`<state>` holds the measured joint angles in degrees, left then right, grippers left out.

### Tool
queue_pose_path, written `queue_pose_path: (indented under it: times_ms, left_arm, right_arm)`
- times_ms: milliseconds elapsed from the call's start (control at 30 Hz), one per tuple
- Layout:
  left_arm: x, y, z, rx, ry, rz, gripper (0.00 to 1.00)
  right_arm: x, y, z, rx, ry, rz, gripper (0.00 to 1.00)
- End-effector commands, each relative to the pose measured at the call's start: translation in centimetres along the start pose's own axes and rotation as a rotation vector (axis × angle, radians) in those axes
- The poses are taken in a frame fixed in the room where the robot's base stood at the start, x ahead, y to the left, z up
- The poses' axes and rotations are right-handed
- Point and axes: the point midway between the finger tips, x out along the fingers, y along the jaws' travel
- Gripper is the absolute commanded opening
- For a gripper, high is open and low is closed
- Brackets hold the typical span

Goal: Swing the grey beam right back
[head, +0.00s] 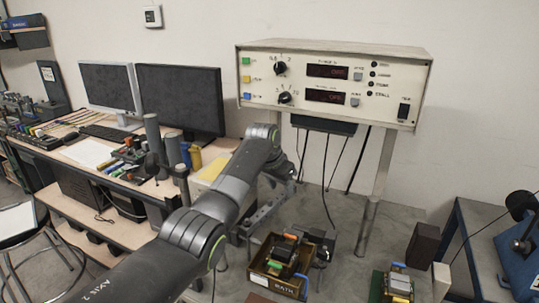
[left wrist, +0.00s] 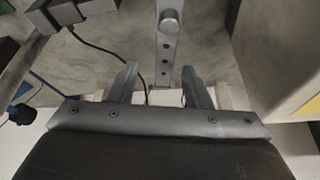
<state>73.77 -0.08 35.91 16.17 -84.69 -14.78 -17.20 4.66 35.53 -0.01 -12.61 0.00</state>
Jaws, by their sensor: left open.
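The grey beam (head: 262,214) is a flat metal bar with a row of holes, low behind my left arm in the head view. In the left wrist view the beam (left wrist: 168,50) runs down from the top edge, with a round knob or bolt head near the top. My left gripper (head: 284,172) is at the beam's upper right end in the head view. In the left wrist view my left gripper (left wrist: 159,76) is open, its fingers on either side of the line of the beam. I see no contact. The beam's near end is partly hidden. My right gripper is not in view.
A control box (head: 335,85) on metal legs stands behind, with cables hanging below. A box of parts (head: 275,282) sits below the gripper. A desk with two monitors (head: 180,100) is at left. A blue machine (head: 520,250) is at right. Some grey surface is clear.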

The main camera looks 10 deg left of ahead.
Motion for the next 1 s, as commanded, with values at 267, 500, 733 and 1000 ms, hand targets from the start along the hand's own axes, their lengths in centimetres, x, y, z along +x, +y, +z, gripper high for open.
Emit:
queue_pose_path:
  times_ms: [267, 500, 733, 1000]
  left_arm:
    - [-4.6, 0.0, 0.0, 0.002, 0.006, -0.002, 0.45]
    - [-10.0, 0.0, 0.0, 0.001, 0.005, -0.003, 0.45]
    - [-12.9, 0.0, 0.0, 0.001, 0.003, -0.001, 0.45]
    - [-13.5, 0.0, 0.0, 0.0, 0.001, 0.0, 0.45]
  right_arm:
    - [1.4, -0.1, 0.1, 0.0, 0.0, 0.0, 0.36]
    - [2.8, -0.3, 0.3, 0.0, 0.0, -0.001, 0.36]
    - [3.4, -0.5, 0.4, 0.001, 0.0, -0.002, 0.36]
    - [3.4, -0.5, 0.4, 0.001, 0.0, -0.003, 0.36]
